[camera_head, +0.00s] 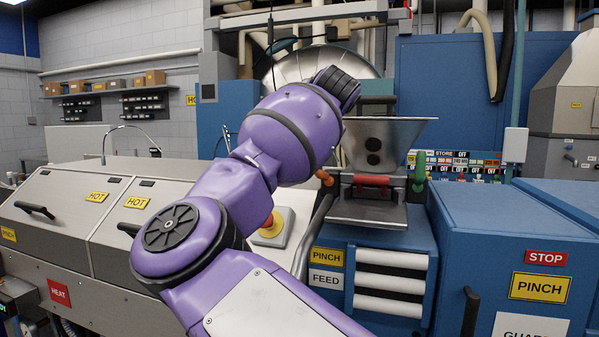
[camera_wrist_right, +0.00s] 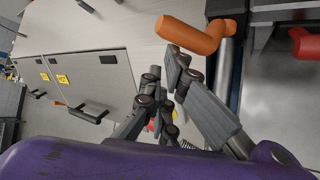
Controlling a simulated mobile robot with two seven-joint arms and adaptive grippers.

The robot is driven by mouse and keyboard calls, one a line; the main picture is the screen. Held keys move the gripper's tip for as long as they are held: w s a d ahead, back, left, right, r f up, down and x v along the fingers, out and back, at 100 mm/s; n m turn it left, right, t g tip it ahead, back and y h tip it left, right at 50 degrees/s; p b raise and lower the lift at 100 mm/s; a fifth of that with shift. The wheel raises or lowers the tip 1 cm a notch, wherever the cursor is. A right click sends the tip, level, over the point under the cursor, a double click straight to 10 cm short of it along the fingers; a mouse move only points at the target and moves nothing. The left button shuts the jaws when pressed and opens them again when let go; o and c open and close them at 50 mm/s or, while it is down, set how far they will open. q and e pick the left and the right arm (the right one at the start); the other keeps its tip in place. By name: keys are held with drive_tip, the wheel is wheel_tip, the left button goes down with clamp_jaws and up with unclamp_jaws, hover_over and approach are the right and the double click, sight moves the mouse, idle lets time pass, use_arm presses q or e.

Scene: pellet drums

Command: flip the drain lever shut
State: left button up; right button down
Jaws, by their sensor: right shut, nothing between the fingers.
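An orange lever (camera_head: 325,177) sits at the left side of the hopper's base, beside a grey pipe. No label on it is readable, so I cannot confirm that it is the drain lever. In the right wrist view the orange lever (camera_wrist_right: 195,36) is large near the top, its bent grip pointing left. My right gripper (camera_wrist_right: 166,72) is shut and empty, just below and left of the orange grip; contact is not evident. In the head view a purple arm rises left of the hopper and hides its gripper. My left gripper is not in view.
A metal hopper (camera_head: 385,140) stands behind the arm, with a red handle (camera_head: 371,181) and a green handle (camera_head: 420,165) by its base. A yellow-and-grey button box (camera_head: 272,232) is left of it. Blue cabinets (camera_head: 510,225) close off the right.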

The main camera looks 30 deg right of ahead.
drive_tip(key=shift+s+d+r+p, duration=0.55)
drive_tip(key=shift+s+d+r, duration=0.45)
drive_tip(key=shift+s+d, duration=0.25)
drive_tip(key=shift+r, duration=0.2)
drive_tip(key=shift+r+p, duration=0.5)
drive_tip(key=shift+r, duration=0.2)
drive_tip(key=shift+f, duration=0.1)
